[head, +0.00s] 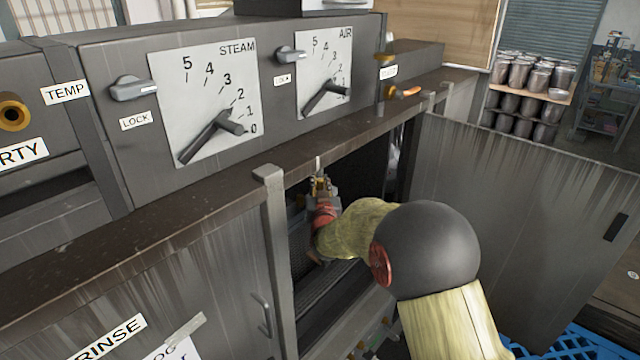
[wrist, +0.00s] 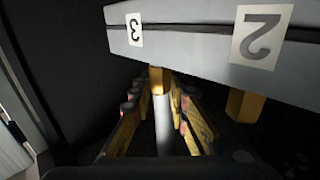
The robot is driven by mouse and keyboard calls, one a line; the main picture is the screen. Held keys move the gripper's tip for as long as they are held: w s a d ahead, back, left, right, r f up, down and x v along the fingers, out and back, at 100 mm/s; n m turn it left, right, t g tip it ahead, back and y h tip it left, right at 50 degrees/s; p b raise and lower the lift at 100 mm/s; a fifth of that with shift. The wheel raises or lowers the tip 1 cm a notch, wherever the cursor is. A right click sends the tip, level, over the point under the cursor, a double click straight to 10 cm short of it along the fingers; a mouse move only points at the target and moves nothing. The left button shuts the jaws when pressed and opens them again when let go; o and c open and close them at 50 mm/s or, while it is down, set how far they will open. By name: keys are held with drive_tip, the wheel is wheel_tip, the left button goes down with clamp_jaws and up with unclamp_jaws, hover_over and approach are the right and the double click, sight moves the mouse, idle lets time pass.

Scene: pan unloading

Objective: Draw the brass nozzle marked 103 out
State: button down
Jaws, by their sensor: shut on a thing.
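My gripper (head: 320,190) reaches into the open compartment below the STEAM and AIR panel in the head view. In the wrist view my gripper's fingers (wrist: 160,104) are on both sides of a brass nozzle (wrist: 159,80) with a pale grey shaft, and are shut on it. The nozzle's top meets the underside of a grey bar (wrist: 190,38). An upside-down label 3 (wrist: 135,29) is on the bar close to this nozzle. I cannot read a full 103. A second brass nozzle (wrist: 241,105) hangs under label 2 (wrist: 263,35).
An open grey door (head: 530,190) stands right of the compartment. A post (head: 275,270) bounds the opening on the left, and a ledge (head: 200,195) runs above it. A blue crate (head: 560,345) lies at the lower right. Shelved metal containers (head: 525,75) stand farther back.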

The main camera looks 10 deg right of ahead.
drive_tip(key=shift+r, duration=0.25)
drive_tip(key=shift+r+p, duration=0.4)
drive_tip(key=shift+r, duration=1.35)
